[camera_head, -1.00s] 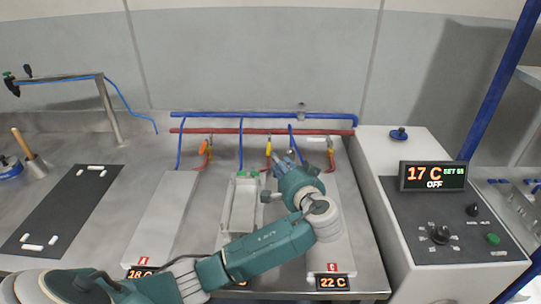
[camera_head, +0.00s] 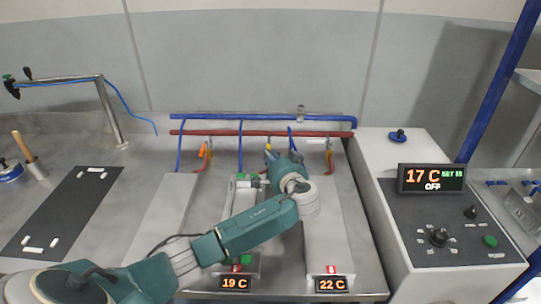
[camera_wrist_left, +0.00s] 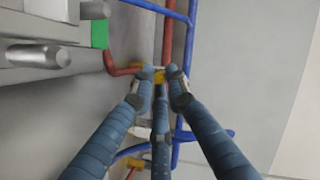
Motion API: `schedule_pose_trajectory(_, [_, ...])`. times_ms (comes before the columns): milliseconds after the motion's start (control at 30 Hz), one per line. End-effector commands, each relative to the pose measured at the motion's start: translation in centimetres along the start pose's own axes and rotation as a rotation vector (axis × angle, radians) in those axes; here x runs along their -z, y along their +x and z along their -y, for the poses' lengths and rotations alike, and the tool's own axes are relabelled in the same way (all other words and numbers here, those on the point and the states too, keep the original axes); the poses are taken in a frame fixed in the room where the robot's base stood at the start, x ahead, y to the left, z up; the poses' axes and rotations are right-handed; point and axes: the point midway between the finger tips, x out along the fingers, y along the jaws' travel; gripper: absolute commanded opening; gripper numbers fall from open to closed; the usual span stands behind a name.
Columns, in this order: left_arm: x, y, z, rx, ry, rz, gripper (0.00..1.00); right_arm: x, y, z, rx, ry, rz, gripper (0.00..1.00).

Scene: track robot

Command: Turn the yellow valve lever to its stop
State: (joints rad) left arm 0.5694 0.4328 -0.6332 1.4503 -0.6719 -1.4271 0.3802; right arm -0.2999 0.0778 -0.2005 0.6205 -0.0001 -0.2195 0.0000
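The yellow valve lever (camera_head: 268,148) is at the middle branch of the red pipe, behind the middle plate. My left gripper (camera_head: 275,157) is right at it, its fingers largely hidden by my wrist. In the left wrist view, the fingertips of my left gripper (camera_wrist_left: 159,82) are close together, with the yellow lever (camera_wrist_left: 159,76) between or just beyond them. Whether they press on it cannot be told. My right gripper is out of view.
An orange lever (camera_head: 203,150) is to the left and another valve (camera_head: 329,154) to the right. The red pipe (camera_head: 225,132) and blue pipe (camera_head: 225,116) run behind. A control box with a display (camera_head: 432,178) stands at right.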

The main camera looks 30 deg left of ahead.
Motion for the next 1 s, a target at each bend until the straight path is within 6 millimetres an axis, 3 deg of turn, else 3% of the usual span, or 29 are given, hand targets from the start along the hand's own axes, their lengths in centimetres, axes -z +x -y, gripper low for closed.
schedule_pose_trajectory(833, [-0.3,0.3,1.2,-0.057,0.021,-0.119,0.00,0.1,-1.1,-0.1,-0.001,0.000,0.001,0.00])
schedule_pose_trajectory(867, [-0.3,0.3,1.2,-0.057,0.021,-0.119,0.19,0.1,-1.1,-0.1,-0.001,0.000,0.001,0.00])
schedule_pose_trajectory(900, [-0.3,0.3,1.2,-0.056,0.021,-0.119,0.27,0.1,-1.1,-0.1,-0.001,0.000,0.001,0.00])
schedule_pose_trajectory(1000, [-0.3,0.3,1.1,-0.057,0.022,-0.117,0.29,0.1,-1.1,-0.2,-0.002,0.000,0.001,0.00])
